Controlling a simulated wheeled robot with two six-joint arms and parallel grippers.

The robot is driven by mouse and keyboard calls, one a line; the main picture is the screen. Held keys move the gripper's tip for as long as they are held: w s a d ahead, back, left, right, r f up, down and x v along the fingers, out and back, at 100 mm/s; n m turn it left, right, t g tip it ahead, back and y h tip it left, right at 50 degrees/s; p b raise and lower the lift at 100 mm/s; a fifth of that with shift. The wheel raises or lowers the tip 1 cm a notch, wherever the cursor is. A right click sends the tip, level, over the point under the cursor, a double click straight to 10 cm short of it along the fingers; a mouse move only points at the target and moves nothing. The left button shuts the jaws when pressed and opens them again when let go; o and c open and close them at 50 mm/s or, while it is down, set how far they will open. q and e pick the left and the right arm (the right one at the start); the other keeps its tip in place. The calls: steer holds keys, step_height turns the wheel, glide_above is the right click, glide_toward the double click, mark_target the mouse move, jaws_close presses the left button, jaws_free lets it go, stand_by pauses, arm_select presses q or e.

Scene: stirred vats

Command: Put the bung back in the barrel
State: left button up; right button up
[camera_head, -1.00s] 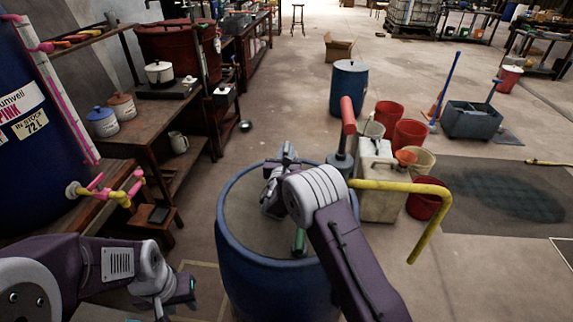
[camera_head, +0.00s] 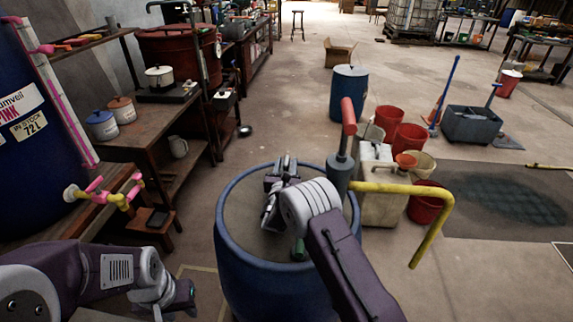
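The blue barrel (camera_head: 268,292) stands in front of me, its flat lid showing inside the rim. A small green object (camera_head: 299,249) shows at the lid, partly behind my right arm; I cannot tell whether it is the bung. My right gripper (camera_head: 284,168) is over the far part of the lid, its fingers pointing away from me. Its finger gap is too small to read, and I see nothing clearly held. My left gripper (camera_head: 184,301) hangs low at the left, apart from the barrel, its fingers unclear.
A pump with a red handle (camera_head: 348,117) and yellow spout (camera_head: 436,222) rises at the barrel's far right. Behind it are a pale jug (camera_head: 380,205) and red buckets (camera_head: 408,140). A wooden bench (camera_head: 150,125) and a large blue vat (camera_head: 40,170) stand left.

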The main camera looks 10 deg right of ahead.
steer(key=shift+r, duration=0.1)
steer(key=shift+r+p, duration=0.3)
steer(key=shift+p, duration=0.1)
steer(key=v, duration=1.2)
steer(key=shift+s, duration=0.1)
